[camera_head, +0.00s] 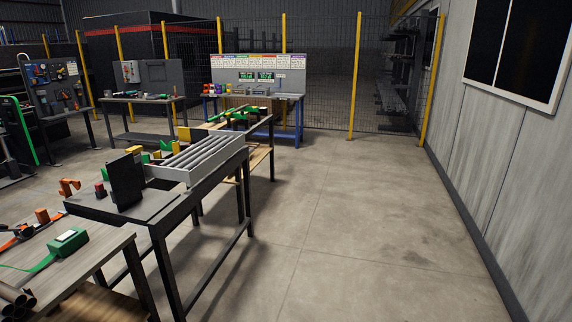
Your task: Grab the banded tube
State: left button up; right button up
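Several brown tubes (15,299) lie together on the near wooden-topped table at the lower left, partly cut off by the frame edge. I cannot make out a band on any of them at this size. Neither of my grippers shows in the head view.
The near table (85,262) also holds a green box (68,243) with a strap and orange parts. A dark table (150,212) beyond it carries a grey slotted tray (200,160) and a black upright plate (126,181). Open floor (370,220) lies right, bounded by a wall.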

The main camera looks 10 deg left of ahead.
aim_at(228, 114)
jog(key=i+u, duration=0.35)
jog(key=i, duration=1.35)
jog(key=i+u, duration=0.1)
jog(key=i, duration=0.7)
jog(key=i+l, duration=0.1)
jog(key=i, duration=0.75)
jog(key=i+u, duration=0.15)
jog(key=i, duration=0.65)
jog(key=i+u, duration=0.1)
jog(key=u, duration=0.25)
jog(key=i+l+u, duration=0.1)
jog(key=u, duration=0.25)
jog(key=i+l+u, duration=0.1)
jog(key=u, duration=0.25)
jog(key=l+u, duration=0.4)
jog(key=l, duration=0.15)
jog(key=l+u, duration=0.45)
jog(key=l, duration=0.15)
jog(key=k+l+u, duration=0.2)
jog(key=l+u, duration=0.2)
jog(key=l, duration=0.1)
